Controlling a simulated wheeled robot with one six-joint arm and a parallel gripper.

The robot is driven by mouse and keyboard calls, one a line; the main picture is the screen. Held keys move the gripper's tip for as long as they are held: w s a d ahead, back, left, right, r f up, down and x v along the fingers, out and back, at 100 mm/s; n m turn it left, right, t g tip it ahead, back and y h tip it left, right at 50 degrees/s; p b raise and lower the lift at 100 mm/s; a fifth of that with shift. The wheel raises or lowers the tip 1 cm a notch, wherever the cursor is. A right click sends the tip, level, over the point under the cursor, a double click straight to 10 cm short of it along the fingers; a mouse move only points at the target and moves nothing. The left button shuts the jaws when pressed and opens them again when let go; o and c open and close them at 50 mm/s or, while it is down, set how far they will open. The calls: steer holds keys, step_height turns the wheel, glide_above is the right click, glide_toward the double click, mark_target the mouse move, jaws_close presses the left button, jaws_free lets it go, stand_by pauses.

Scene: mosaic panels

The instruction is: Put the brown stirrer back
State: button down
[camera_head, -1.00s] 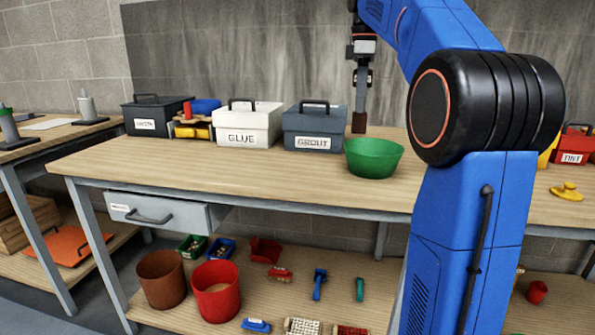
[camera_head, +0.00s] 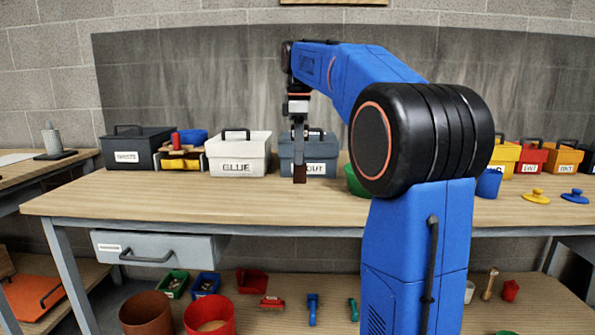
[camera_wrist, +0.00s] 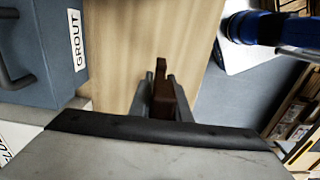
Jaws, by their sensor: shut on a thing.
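My gripper (camera_head: 299,135) is shut on the brown stirrer (camera_head: 300,172), which hangs upright from the jaws in front of the grout box. In the wrist view the brown stirrer (camera_wrist: 161,92) sits between the two grey fingers (camera_wrist: 161,88), with the bench top beyond it. The jaws hide its upper part. I cannot tell from these frames which spot on the bench or shelf is its own.
The glue box (camera_head: 238,155) and grout box (camera_head: 322,160) stand at the back of the bench. A green bowl (camera_head: 356,182) is partly hidden behind my arm. Bare bench top (camera_head: 220,198) lies in front. Red (camera_head: 209,316) and brown (camera_head: 146,314) buckets stand below.

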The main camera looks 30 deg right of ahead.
mark_target(299, 167)
steer(key=shift+f, duration=2.2)
steer(key=shift+d, duration=0.1)
steer(key=c, duration=1.7)
jaws_free()
steer(key=shift+f, duration=0.1)
steer(key=shift+o, duration=0.2)
step_height(299, 167, up, 12)
steer(key=shift+r, duration=0.1)
